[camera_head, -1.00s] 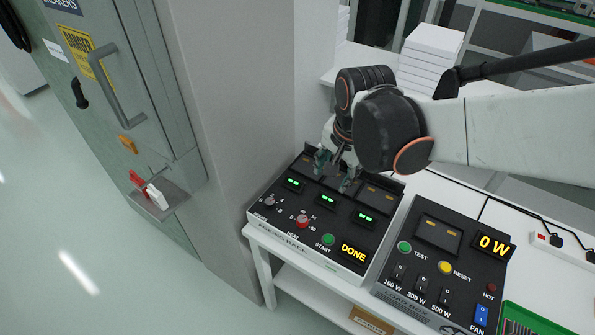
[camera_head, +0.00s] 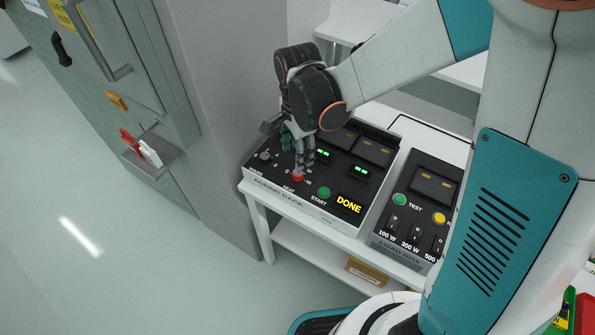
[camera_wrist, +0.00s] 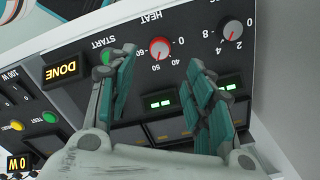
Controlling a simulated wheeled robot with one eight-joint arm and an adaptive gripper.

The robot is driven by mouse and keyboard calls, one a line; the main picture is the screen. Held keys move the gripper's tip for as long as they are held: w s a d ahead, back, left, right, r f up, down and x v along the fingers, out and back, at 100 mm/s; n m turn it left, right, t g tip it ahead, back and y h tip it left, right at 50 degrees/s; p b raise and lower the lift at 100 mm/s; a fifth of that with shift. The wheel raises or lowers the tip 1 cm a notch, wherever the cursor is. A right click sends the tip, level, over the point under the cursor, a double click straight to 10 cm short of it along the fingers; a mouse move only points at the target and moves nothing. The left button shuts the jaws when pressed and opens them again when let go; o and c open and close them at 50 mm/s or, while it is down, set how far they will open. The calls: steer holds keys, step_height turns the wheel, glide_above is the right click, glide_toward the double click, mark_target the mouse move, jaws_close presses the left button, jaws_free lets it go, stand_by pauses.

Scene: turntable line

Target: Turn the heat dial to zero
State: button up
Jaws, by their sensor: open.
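A yellow DONE display (camera_head: 350,203) is lit. A load box (camera_head: 408,256) stands to the right. A grey wall and cabinet rise on the left.

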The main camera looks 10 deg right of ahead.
mark_target(298, 172)
step_height(298, 172, down, 9)
steer(key=b, duration=0.5)
steer(key=shift+r, duration=0.2)
steer(key=shift+c, duration=0.3)
steer(key=c, duration=1.1)
